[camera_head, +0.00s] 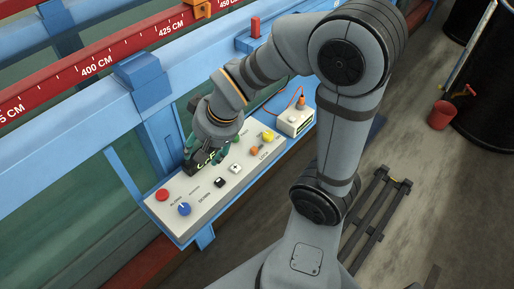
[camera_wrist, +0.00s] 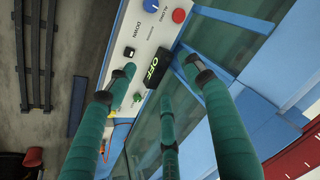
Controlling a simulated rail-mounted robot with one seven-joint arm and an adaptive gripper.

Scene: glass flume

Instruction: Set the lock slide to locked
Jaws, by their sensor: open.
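The white control panel (camera_head: 205,205) is mounted on the blue flume frame. Near its right end, beside the LOCK lettering, are a small orange knob (camera_head: 253,150) and a yellow knob (camera_head: 268,137). I cannot tell for sure which is the lock slide, or its setting. My gripper (camera_head: 203,158) is over the panel's back middle, close to the black display, left of the LOCK area. In the wrist view my gripper's (camera_wrist: 163,82) green fingers are spread and empty. The display (camera_wrist: 152,68) reading OFF shows between them. The LOCK area is not clearly seen there.
The panel also has a red button (camera_head: 162,194), a blue knob (camera_head: 184,208), a black switch (camera_head: 220,182) and a white switch (camera_head: 235,168). A small white box (camera_head: 295,121) with an orange cable stands beyond the panel's right end. The flume glass lies behind.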

